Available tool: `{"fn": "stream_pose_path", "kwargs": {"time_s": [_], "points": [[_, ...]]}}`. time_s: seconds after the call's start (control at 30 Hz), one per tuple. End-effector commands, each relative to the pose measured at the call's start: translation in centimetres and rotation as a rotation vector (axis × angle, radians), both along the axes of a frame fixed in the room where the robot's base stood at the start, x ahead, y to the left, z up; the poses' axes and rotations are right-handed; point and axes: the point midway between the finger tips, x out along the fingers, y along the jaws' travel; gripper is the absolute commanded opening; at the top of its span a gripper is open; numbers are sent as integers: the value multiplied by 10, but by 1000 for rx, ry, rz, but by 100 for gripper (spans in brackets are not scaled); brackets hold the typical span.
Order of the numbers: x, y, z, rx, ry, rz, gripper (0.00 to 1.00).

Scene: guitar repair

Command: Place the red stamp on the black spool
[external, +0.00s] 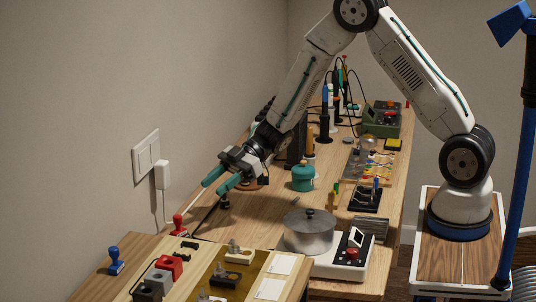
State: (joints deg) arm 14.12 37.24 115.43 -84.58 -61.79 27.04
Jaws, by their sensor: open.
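The red stamp (178,226) stands upright near the left edge of the work surface, close to the wall. My gripper (214,185) has two teal fingers, spread apart with nothing visible between them. It is above and to the right of the red stamp, clear of it. A small dark knobbed object (224,202) shows just under the fingers; I cannot tell whether it is the black spool. No other black spool can be made out with certainty.
A blue stamp (115,262) and several blocks, including a red one (169,267), stand in front. A lidded metal pot (309,232) on a white device and a teal pot (303,177) stand right of my gripper. Tools crowd the back. A wall socket (146,154) is left.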

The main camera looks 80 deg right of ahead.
Motion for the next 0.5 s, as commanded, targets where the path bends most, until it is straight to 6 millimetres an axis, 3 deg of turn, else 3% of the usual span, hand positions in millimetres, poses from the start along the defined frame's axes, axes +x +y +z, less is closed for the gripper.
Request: {"fn": "stream_pose_path", "kwargs": {"time_s": [0.27,0.37,0.5], "points": [[2,-5,9,-25,-12,-27,42],[11,-13,32,-100,-42,-116,42],[19,-41,87,-267,-79,-348,42]]}}
